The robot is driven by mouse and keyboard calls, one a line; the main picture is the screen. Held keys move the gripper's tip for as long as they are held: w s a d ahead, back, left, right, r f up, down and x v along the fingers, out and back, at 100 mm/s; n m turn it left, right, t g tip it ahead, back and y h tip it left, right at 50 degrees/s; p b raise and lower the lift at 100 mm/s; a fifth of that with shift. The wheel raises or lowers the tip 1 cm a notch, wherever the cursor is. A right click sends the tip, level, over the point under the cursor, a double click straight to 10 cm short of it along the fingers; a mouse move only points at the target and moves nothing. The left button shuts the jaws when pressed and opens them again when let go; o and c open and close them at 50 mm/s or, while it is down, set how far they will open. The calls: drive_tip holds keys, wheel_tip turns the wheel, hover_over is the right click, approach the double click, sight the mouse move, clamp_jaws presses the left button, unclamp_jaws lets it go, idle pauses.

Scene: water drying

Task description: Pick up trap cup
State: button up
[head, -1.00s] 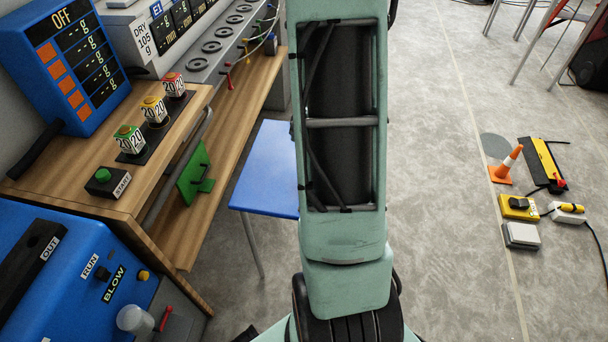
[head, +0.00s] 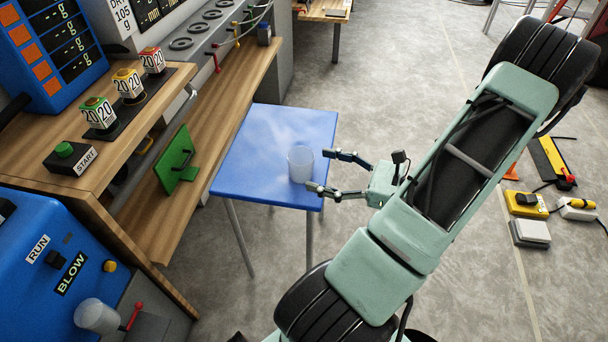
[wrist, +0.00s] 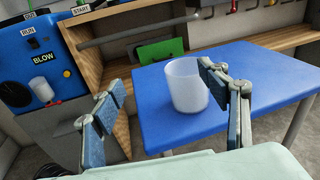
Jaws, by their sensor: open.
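A translucent whitish cup (head: 300,164) stands upright on a blue table (head: 262,135), near its right edge. My gripper (head: 319,170) is open and empty at the right side of this cup, fingers pointing left towards it. In the wrist view the cup (wrist: 187,85) shows beyond the open fingers, nearer the right finger, whose tip overlaps its edge; I cannot tell if they touch. A second similar cup (head: 97,316) is at the blue BLOW machine (head: 50,250), bottom left. Neither cup has a readable label.
A wooden bench (head: 90,190) with a START button (head: 68,157) and coloured 20 blocks stands left of the table. A green plate (head: 178,160) is on its lower shelf. A yellow box (head: 525,204) and other items lie on the floor at right.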

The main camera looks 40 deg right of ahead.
sight(313, 161)
drive_tip(key=s+d+f+m+t+h+b, duration=0.1)
drive_tip(key=d+f+m+t+h, duration=0.1)
drive_tip(key=d+f+m, duration=0.15)
drive_tip(key=shift+n, duration=0.35)
drive_tip(key=x, duration=0.3)
drive_tip(key=r+b+x, duration=0.1)
drive_tip(key=x, duration=0.1)
drive_tip(key=b+x, duration=0.2)
drive_tip(key=x, duration=0.3)
drive_tip(key=shift+w+a, duration=0.15)
drive_tip(key=c, duration=1.2)
drive_tip(key=shift+o, duration=0.2)
drive_tip(key=shift+r, duration=0.1)
